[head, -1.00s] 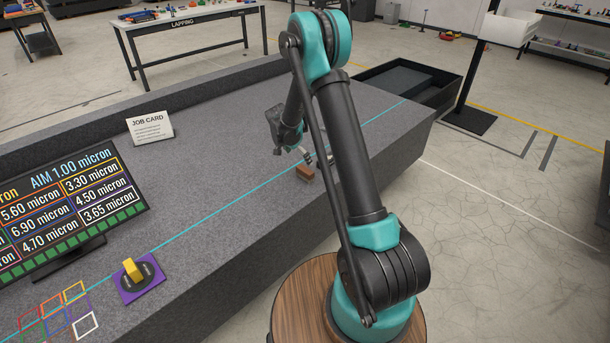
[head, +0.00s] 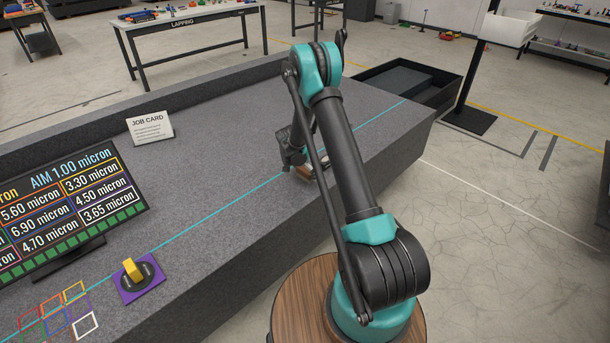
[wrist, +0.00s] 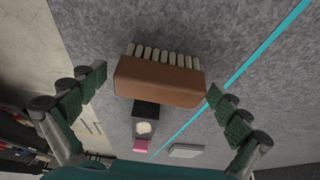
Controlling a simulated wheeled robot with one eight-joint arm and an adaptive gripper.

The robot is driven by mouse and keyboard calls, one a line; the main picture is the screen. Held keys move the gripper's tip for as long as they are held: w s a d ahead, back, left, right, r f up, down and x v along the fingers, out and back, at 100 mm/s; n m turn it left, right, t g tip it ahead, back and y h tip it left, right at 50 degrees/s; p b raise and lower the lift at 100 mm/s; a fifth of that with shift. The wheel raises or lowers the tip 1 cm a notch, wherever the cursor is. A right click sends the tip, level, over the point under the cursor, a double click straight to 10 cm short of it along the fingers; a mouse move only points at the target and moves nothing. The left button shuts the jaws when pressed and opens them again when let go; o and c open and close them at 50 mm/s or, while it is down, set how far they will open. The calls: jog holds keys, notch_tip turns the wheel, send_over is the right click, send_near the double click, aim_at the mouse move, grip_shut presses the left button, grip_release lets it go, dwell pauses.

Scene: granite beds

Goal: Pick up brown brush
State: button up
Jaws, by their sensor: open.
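The brown brush (wrist: 160,82) lies on the granite bed, a brown block with a row of pale bristle tufts along its far side in the wrist view. My gripper (wrist: 158,88) is open, with one green-padded finger to the left of the brush and the other to its right. The brush sits between and slightly beyond the fingertips, and no finger clearly touches it. In the head view, my gripper (head: 308,172) is low at the bed near the cyan line, and only a small brown part of the brush (head: 304,173) shows; my arm hides the rest.
The bed's front edge is close by.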

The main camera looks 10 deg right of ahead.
aim_at(305, 169)
jog(key=c, duration=1.3)
jog(key=shift+r, duration=0.2)
notch_tip(305, 169, up, 20)
jog(key=shift+f, duration=0.15)
